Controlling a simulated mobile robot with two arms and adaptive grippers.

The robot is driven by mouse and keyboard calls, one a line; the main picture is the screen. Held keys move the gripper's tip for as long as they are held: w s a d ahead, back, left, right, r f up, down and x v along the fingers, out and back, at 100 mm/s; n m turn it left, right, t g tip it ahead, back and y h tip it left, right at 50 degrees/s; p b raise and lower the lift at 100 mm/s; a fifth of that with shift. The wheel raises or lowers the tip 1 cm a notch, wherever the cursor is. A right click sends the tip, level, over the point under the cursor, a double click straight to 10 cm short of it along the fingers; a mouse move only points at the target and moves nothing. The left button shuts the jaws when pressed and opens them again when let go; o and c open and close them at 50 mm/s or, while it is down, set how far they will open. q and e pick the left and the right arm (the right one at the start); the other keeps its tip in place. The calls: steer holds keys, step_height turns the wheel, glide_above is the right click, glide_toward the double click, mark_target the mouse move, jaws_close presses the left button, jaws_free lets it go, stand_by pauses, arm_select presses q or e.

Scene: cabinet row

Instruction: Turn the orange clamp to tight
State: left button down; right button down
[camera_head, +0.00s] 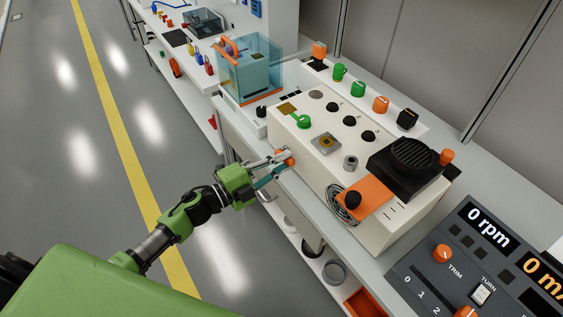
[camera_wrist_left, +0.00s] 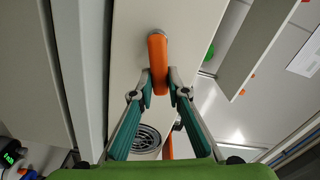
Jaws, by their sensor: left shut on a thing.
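The orange clamp (camera_head: 291,162) is on the front face of the cream machine (camera_head: 310,165). In the left wrist view the clamp (camera_wrist_left: 158,52) is a rounded orange lever standing out from a grey round mount. My left gripper (camera_head: 281,160) reaches it from the left. In the left wrist view the two fingertips of the left gripper (camera_wrist_left: 160,84) close on the lever's near end from both sides. The fingers hide part of the clamp in the head view. My right gripper is in neither view.
A clear blue box (camera_head: 250,75) stands behind. A grey panel (camera_head: 470,260) is at lower right. The floor at left is clear.

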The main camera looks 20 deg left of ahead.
arm_select(q)
steer(key=shift+s+f+m+b, duration=0.1)
steer(key=shift+f+m+b, duration=0.4)
steer(key=shift+m, duration=0.45)
steer(key=shift+f+m+b, duration=0.3)
steer(key=shift+m+b, duration=0.4)
steer(key=shift+m, duration=0.25)
steer(key=c, duration=2)
jaws_free()
steer(key=shift+o, duration=0.2)
steer(key=shift+s, duration=0.1)
steer(key=v, duration=1.1)
steer(key=shift+s+a, duration=0.3)
